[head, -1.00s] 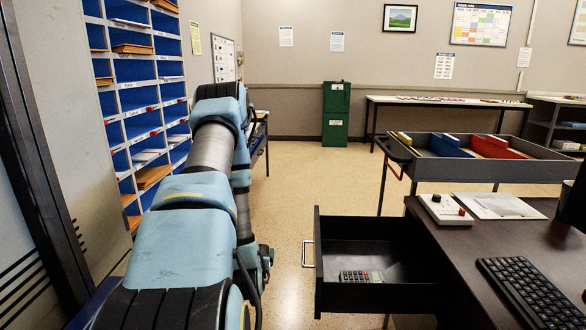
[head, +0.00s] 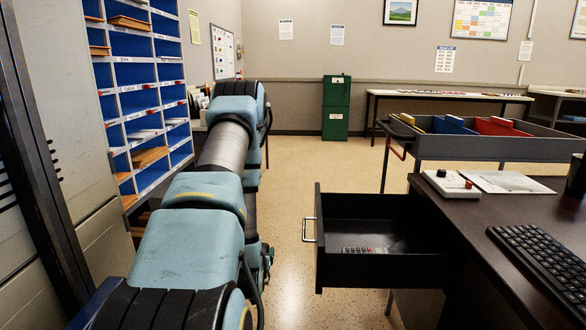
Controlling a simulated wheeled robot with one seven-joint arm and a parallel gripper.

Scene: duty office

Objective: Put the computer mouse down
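No computer mouse shows in the head view. My gripper is not in view either. My arm stretches forward through the left-middle of the picture, and its far end is hidden behind its own links. The dark desk (head: 480,276) stands at the right. A black keyboard (head: 545,262) lies on it. The desk's black drawer (head: 350,270) is pulled open to the left, and a calculator (head: 364,250) lies inside it.
A blue pigeonhole shelf (head: 140,98) stands close on the left of my arm. A grey trolley (head: 480,149) with coloured folders is behind the desk. A green cabinet (head: 336,108) stands at the back wall. The floor (head: 290,190) between arm and drawer is clear.

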